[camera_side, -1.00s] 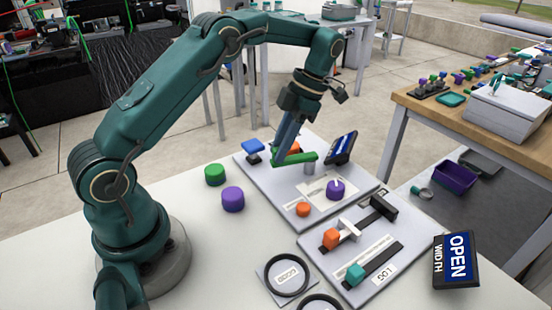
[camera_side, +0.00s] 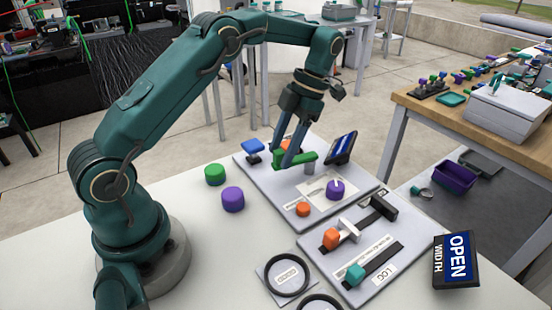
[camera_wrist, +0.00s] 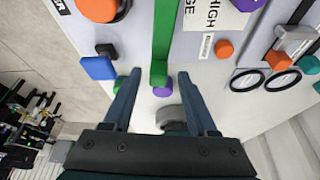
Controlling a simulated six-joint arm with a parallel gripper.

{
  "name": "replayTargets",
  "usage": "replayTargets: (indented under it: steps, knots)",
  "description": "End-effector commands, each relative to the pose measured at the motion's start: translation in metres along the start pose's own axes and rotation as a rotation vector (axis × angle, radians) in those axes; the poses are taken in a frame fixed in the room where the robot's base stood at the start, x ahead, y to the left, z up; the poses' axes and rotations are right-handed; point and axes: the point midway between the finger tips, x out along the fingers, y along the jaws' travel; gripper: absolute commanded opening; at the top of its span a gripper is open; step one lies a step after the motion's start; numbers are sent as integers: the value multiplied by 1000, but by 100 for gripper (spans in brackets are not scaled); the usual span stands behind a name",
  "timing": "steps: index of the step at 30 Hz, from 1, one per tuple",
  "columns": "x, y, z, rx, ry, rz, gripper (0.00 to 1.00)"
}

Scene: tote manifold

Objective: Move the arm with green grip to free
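A green bar-shaped lever (camera_side: 308,157) is on the light panel (camera_side: 262,182). In the wrist view the green lever (camera_wrist: 167,35) runs down from the top edge, and its wider near end lies between my fingers. My gripper (camera_side: 290,160) is open over the lever's left part, one finger on each side. In the wrist view my gripper (camera_wrist: 158,82) shows a gap on both sides of the lever's end. A grey post stands by the lever's right part. A tilted dark display (camera_side: 341,148) stands at the panel's back right; its text is not readable.
A blue knob (camera_side: 253,146) is left of the lever; an orange one is partly hidden behind it. A purple knob (camera_side: 335,189) and an orange knob (camera_side: 303,209) are in front. Loose green (camera_side: 215,174) and purple (camera_side: 232,199) cylinders lie left. A slider panel (camera_side: 330,268) and an OPEN sign (camera_side: 457,262) are right.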

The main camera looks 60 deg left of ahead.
Motion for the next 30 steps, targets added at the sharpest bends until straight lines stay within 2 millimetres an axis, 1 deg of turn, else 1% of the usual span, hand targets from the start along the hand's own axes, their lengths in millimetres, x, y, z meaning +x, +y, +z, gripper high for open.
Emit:
replayTargets:
  steps: [7,10,20,26,30]
  knots:
    - [0,1,0,1,2,2,57]
    - [-4,1,-1,1,0,3,57]
    - [-38,0,-15,0,-3,2,57]
    - [-44,17,-38,-2,0,1,57]
    - [-51,34,-59,-5,-2,1,57]
